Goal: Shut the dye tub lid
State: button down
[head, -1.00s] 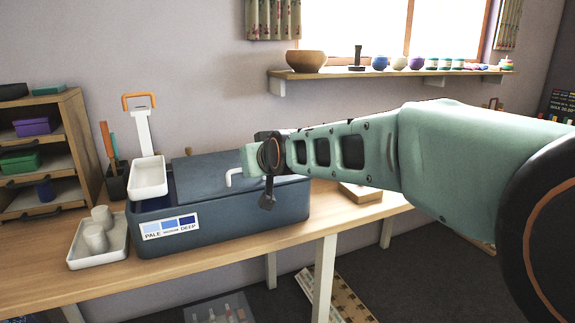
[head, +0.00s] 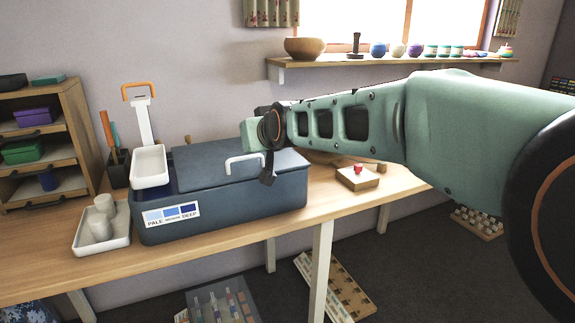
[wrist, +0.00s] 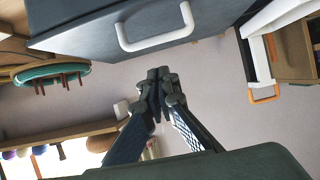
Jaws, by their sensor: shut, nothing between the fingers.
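The dye tub (head: 225,208) is a dark blue-grey box on the table, with a shade label on its front. Its dark lid (head: 205,170) lies nearly level over the middle and right part; I cannot tell whether it is fully down. The lid has a white handle (head: 246,160), which also shows in the wrist view (wrist: 155,42). My gripper (head: 268,178) is at the handle's right side in the head view. In the wrist view its fingertips (wrist: 158,78) are together and empty, apart from the handle. The arm hides part of the lid's back right.
A white scoop (head: 149,167) with an orange grip stands at the tub's left end. A white tray (head: 118,240) with pale cups is left of the tub. A wooden block with a red knob (head: 357,180) lies right. A shelf unit (head: 70,130) stands at far left.

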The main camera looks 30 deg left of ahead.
jog(key=s+d+f+p, duration=0.1)
jog(key=s+d+f, duration=0.3)
jog(key=s+d, duration=0.1)
jog(key=shift+s+d+f, duration=0.2)
jog(key=shift+d+f, duration=0.1)
jog(key=shift+d, duration=0.45)
